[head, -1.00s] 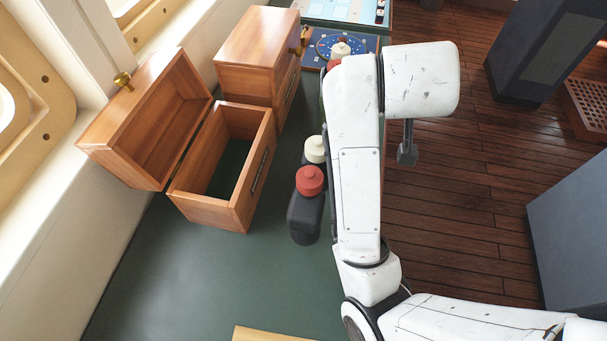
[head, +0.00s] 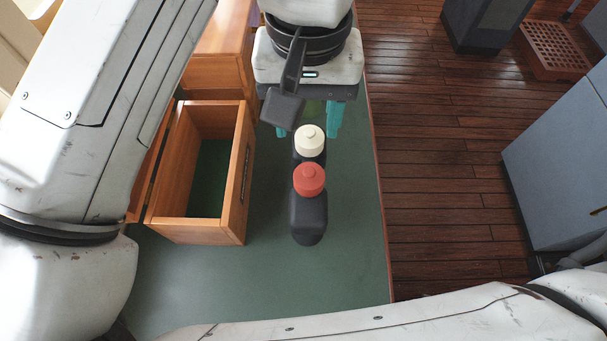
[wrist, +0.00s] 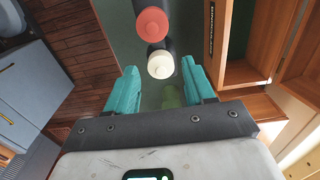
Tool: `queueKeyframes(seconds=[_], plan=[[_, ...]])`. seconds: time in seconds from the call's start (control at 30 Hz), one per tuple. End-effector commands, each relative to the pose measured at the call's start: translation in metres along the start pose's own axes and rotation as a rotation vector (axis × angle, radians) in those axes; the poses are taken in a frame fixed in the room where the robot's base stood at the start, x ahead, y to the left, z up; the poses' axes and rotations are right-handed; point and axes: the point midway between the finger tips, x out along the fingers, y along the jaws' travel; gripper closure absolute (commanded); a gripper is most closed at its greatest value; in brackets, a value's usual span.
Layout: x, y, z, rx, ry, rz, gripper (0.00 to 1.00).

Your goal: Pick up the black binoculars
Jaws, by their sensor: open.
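I cannot make out any binoculars in either view. On the green tabletop (head: 300,285) stand two dark bottles, a red-capped bottle (head: 309,215) in front of a cream-capped bottle (head: 310,142). Both also show in the wrist view, the red cap (wrist: 152,24) beyond the cream cap (wrist: 160,65). My gripper (head: 307,133) has teal fingers spread apart and empty, just behind the cream-capped bottle. In the wrist view the fingers (wrist: 159,72) appear on either side of the cream cap, not visibly touching it. A faint green object (wrist: 171,97) lies between them, partly hidden.
An open wooden box (head: 196,230) stands left of the bottles, its visible inside empty and green. The tabletop ends at the right above a plank floor (head: 440,170). Grey cabinets (head: 560,150) stand beyond.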

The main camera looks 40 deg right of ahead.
Motion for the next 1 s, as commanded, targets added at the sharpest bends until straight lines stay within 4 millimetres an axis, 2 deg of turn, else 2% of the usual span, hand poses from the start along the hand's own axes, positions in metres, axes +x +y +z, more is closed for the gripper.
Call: queueKeyframes(seconds=[0.3, 0.57, 0.8, 1.0], plan=[[0.044, 0.000, 0.002, -0.003, -0.006, 0.002, 0.47], [0.061, 0.002, 0.002, -0.001, -0.005, 0.001, 0.47], [0.096, 0.005, 0.002, -0.001, -0.004, 0.002, 0.47], [0.105, 0.004, 0.001, -0.001, -0.003, 0.000, 0.47]])
